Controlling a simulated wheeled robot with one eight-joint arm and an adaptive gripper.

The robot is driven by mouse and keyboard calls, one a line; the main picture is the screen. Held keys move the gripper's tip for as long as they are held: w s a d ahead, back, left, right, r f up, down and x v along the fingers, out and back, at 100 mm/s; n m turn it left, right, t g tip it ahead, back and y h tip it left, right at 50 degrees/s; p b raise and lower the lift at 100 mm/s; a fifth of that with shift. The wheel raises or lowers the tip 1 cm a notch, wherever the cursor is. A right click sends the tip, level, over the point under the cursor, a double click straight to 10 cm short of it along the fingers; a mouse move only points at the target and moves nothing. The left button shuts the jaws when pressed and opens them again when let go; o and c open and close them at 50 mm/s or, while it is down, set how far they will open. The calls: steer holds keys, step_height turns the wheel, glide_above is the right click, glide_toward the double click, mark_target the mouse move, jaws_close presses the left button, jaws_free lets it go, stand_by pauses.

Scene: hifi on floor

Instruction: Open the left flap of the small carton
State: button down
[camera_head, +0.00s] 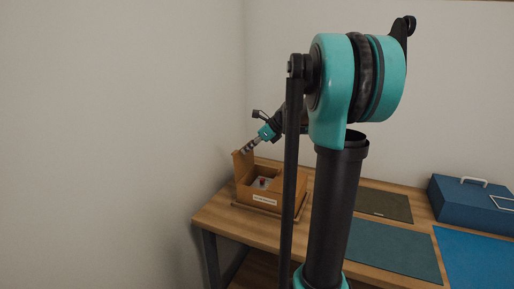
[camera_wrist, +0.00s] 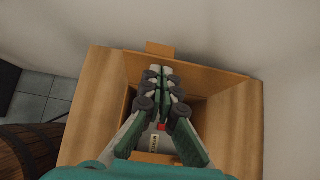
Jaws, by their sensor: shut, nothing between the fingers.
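The small carton (camera_head: 255,190) stands on the left part of the wooden table, its top open and a white label on its front. Its left flap (camera_head: 241,165) stands up from the left side. In the wrist view, broad cardboard panels lie left (camera_wrist: 95,105) and right (camera_wrist: 236,125) of the opening, and a small tab (camera_wrist: 160,48) rises at the far edge. My gripper (camera_head: 244,151) is shut and empty, its tips close to the top of the left flap; I cannot tell if they touch. In the wrist view the shut fingers (camera_wrist: 160,70) cover part of the opening.
A small red and white item (camera_wrist: 162,127) lies inside the carton. A dark mat (camera_head: 385,205), a green mat (camera_head: 395,248), a blue mat (camera_head: 475,258) and a blue toolbox (camera_head: 465,200) are to the right. Walls stand close left and behind. A barrel (camera_wrist: 28,150) is at lower left.

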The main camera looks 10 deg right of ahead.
steer(key=shift+w+a, duration=0.35)
steer(key=shift+a, duration=0.15)
steer(key=shift+a, duration=0.1)
steer(key=shift+w+a, duration=0.2)
steer(key=shift+a, duration=0.05)
steer(key=w+a+g+h, duration=0.2)
steer(key=a, duration=0.1)
steer(key=shift+w+h, duration=0.15)
steer(key=shift+h, duration=0.25)
steer(key=shift+w+a+f+h, duration=0.3)
steer(key=shift+w+a+f, duration=0.1)
steer(key=shift+w+a, duration=0.35)
steer(key=shift+s+a, duration=0.1)
